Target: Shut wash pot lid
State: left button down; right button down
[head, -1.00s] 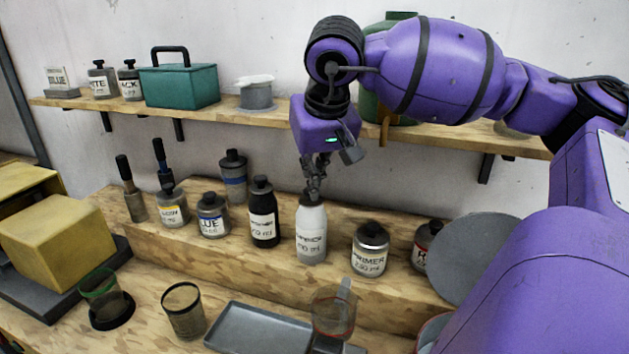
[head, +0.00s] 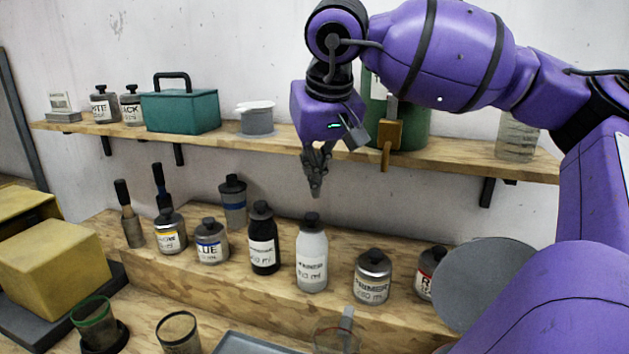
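A round grey disc (head: 484,283) stands tilted up at the lower right and looks like the raised lid of the wash pot. My purple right arm covers its right part, and the pot under it is hidden. My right gripper (head: 316,194) hangs, fingers down, just above the black cap of a white bottle (head: 312,262), apart from it and holding nothing visible. It is well left of the disc. The fingers are seen nearly edge-on, so their opening is unclear. My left gripper is out of view.
On the wooden step stand a black bottle (head: 263,243), a primer jar (head: 373,277), a red-labelled jar (head: 429,272) and several other paint containers. A shelf (head: 280,141) with a teal box (head: 180,111) runs behind. A clear cup (head: 337,338) is in front.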

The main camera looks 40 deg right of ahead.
aim_at(466, 281)
jog(key=k+j, duration=0.75)
jog(key=j, duration=0.25)
jog(key=k+j, duration=0.4)
